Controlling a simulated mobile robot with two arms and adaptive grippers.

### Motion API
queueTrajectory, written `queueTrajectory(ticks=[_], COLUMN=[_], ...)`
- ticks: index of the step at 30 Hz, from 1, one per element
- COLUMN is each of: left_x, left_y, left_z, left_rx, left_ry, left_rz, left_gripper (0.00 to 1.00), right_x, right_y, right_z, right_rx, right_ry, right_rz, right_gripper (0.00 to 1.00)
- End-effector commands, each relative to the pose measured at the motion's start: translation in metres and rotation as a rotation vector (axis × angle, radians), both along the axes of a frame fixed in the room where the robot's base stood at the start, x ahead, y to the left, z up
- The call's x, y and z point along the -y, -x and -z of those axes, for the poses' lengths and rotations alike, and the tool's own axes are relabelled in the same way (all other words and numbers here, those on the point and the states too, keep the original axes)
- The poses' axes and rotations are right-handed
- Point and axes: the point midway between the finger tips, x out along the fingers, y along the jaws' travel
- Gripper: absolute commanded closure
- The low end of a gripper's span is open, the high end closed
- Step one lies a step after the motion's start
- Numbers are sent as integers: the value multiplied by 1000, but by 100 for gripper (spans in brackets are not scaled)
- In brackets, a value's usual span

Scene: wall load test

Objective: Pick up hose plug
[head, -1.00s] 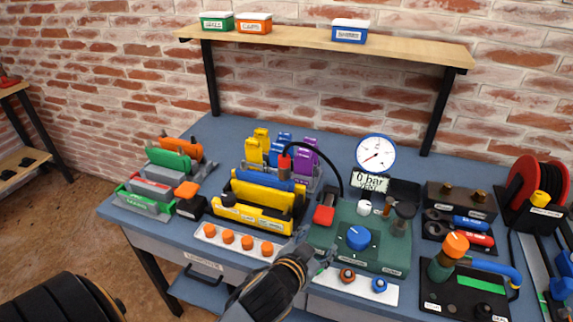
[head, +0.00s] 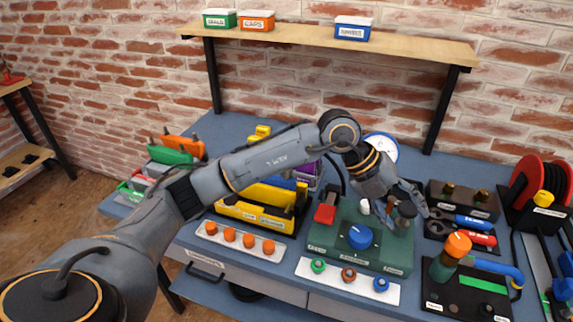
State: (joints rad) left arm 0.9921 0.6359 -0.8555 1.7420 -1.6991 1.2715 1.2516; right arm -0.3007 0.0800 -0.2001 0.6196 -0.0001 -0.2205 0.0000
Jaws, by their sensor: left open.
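My left gripper (head: 403,208) is open above the back right of the green test panel (head: 325,240). Its fingers are around or just beside a black-topped cylinder (head: 406,209) standing on that panel; I cannot tell if they touch it. A black hose (head: 337,172) curves down behind my left forearm. My right gripper is not in view.
The panel also carries a blue knob (head: 360,237), a red block (head: 325,213) and a white knob (head: 365,206). A round gauge (head: 383,146) is partly behind my wrist. A white strip with coloured rings (head: 348,281) lies in front. A wooden shelf (head: 300,38) spans above.

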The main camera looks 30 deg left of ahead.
Motion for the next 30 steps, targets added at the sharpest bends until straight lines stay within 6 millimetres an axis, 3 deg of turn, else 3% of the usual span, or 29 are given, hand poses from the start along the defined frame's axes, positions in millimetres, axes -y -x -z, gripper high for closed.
queueTrajectory(ticks=[1,6,10,12,15,20,30], left_x=[-43,-180,-246,-265,-277,-286,-303], left_y=[-18,-44,-40,-37,-35,-39,-50], left_z=[-2,-29,-59,-70,-70,-42,1], left_rx=[-5,-71,-113,-127,-138,-146,-138], left_ry=[-165,-605,-786,-836,-866,-869,-867], left_rz=[-81,-420,-634,-703,-745,-746,-745], left_gripper=[41,41,41,41,41,41,41], right_x=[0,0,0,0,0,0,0], right_y=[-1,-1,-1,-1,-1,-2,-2], right_z=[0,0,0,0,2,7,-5], right_rx=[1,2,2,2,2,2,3], right_ry=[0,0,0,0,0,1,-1], right_rz=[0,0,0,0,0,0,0], right_gripper=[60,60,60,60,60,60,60])
